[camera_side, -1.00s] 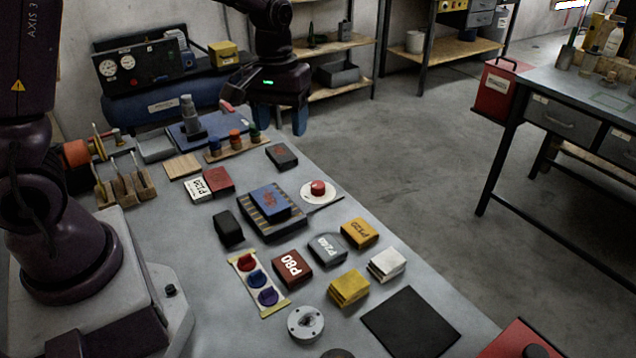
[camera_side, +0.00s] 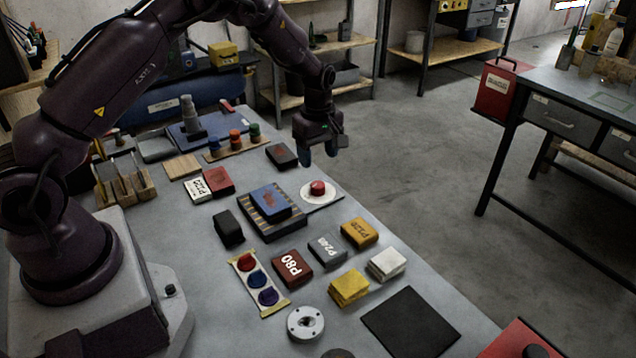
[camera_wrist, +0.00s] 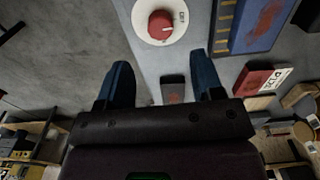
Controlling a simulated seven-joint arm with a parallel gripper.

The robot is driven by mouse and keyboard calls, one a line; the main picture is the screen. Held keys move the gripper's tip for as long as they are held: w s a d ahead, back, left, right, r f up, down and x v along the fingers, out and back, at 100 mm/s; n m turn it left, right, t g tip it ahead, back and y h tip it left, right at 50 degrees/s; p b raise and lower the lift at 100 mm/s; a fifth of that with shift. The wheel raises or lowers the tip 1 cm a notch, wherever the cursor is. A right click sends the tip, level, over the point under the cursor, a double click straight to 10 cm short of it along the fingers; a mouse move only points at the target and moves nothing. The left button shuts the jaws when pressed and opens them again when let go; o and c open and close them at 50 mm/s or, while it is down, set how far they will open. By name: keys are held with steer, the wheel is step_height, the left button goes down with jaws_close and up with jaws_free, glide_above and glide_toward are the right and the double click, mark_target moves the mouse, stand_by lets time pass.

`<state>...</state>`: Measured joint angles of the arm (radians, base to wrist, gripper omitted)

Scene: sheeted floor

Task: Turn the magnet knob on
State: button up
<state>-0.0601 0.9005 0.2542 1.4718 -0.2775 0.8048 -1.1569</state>
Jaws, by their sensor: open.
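The red round knob (camera_side: 317,187) sits on a white disc plate (camera_side: 333,200) near the table's right edge, beside a striped base with a blue block (camera_side: 270,201). In the wrist view the red knob (camera_wrist: 160,24) is at the top, with a pale pointer line and lettering on its white plate (camera_wrist: 181,14). My gripper (camera_side: 318,154) hangs above and behind the knob, apart from it. In the wrist view my two blue fingers (camera_wrist: 161,78) are spread wide with nothing between them but a dark block farther below.
A dark block (camera_side: 282,155) lies on the table left of my gripper. A strip of coloured knobs (camera_side: 258,283), several labelled sanding blocks such as P80 (camera_side: 291,268), and a round metal flange (camera_side: 305,322) fill the front.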

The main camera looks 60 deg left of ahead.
mark_target(318, 184)
step_height(318, 184, down, 9)
steer(key=shift+r, duration=0.2)
steer(key=c, duration=0.9)
